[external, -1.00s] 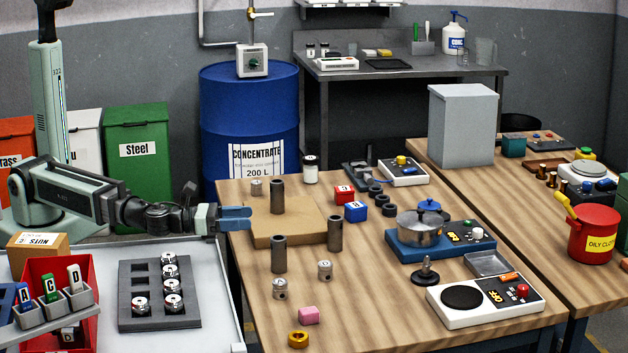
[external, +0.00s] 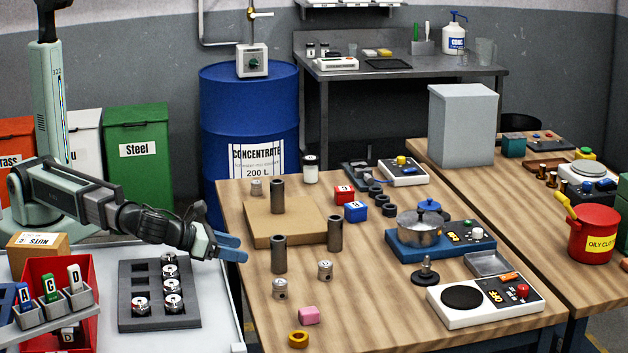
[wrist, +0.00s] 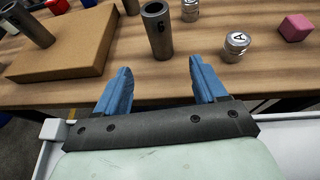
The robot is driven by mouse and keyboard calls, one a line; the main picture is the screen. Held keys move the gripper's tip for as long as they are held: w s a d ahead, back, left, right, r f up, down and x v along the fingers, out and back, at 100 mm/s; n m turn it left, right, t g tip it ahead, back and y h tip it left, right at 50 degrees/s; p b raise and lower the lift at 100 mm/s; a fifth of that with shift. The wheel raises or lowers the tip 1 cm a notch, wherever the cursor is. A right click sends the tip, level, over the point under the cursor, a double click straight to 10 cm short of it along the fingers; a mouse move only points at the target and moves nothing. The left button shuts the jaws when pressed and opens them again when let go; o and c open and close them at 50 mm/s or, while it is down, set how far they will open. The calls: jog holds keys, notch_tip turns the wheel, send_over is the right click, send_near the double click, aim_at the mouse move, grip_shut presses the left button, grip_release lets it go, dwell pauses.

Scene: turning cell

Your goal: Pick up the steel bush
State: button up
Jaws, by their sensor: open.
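Three upright dark grey metal tubes look like steel bushes. The nearest tube (external: 279,254) stands on the wooden bench by its left edge; in the wrist view this tube (wrist: 157,32) shows a hollow top and a "6" on its side. A second tube (external: 334,233) stands to its right, and a third tube (external: 278,197) stands on a tan board (external: 262,236). My gripper (external: 243,250) is open and empty at the bench's left edge, left of the nearest tube and apart from it. In the wrist view the blue fingers (wrist: 158,72) point towards that tube, which lies beyond their tips.
Two small silver cylinders (external: 280,289) (external: 325,270) stand close to the nearest tube. A pink block (external: 308,315) and a brass ring (external: 298,339) lie nearer the bench front. A grey rack (external: 148,317) with silver parts is on the table at left.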

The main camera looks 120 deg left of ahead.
aim_at(285, 258)
jog(key=x, duration=0.8)
jog(key=shift+w+a, duration=0.1)
jog(key=shift+w, duration=0.1)
jog(key=shift+r+x, duration=0.15)
jog(key=shift+x, duration=1.15)
jog(key=shift+r+x, duration=0.1)
jog(key=shift+x, duration=1.2)
jog(key=shift+w, duration=0.1)
jog(key=shift+c, duration=0.4)
grip_shut()
